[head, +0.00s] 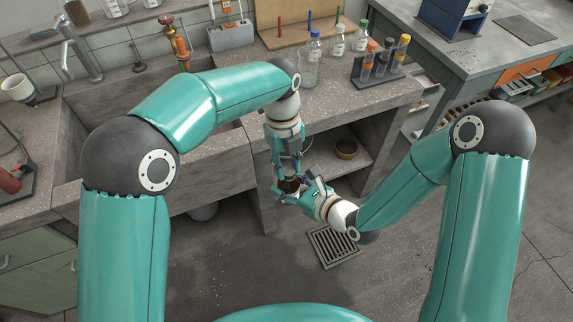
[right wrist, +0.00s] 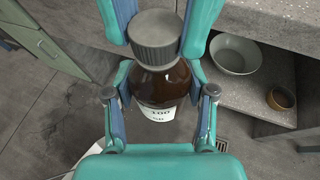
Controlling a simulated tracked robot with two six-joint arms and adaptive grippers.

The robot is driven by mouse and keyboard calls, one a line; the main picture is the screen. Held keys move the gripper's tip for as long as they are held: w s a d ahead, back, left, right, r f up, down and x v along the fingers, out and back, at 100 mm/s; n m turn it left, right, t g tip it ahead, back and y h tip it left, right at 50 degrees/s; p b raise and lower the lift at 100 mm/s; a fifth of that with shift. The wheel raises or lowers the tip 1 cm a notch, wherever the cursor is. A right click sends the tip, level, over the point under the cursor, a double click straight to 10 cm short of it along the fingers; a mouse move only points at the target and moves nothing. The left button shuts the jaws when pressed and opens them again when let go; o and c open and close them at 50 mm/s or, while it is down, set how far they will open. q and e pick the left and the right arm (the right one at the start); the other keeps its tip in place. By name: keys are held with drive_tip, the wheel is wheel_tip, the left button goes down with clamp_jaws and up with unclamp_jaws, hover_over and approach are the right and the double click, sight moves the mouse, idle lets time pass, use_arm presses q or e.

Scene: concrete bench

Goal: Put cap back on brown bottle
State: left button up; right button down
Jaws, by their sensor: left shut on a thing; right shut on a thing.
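The brown bottle (right wrist: 162,88) has a white label marked 100 and stands between the fingers of my right gripper (right wrist: 163,82), which is shut on it. The grey ribbed cap (right wrist: 155,32) is at the top of the bottle, between the two teal fingers of my left gripper, which is shut on it. I cannot tell whether the cap is seated or just above the neck, as it hides the mouth. In the head view my left gripper (head: 289,174) points down and meets my right gripper (head: 303,194) in front of the bench; the bottle (head: 289,186) is mostly hidden there.
Behind the grippers is an open shelf (right wrist: 262,98) with a white bowl (right wrist: 234,54) and a small brown dish (right wrist: 280,98). On the bench above are a glass beaker (head: 308,70), clear bottles (head: 337,42) and a tube rack (head: 382,64). A sink is at the left.

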use_arm(q)
drive_tip(key=m, duration=0.4)
drive_tip(key=shift+w+d+m+y, duration=0.1)
drive_tip(key=shift+d+m+y, duration=0.05)
drive_tip(key=shift+m+y, duration=0.2)
drive_tip(key=m, duration=0.4)
drive_tip(key=shift+y, duration=0.25)
drive_tip(key=o, duration=0.7)
drive_tip(key=shift+d, duration=0.1)
drive_tip(key=shift+r, duration=2.25)
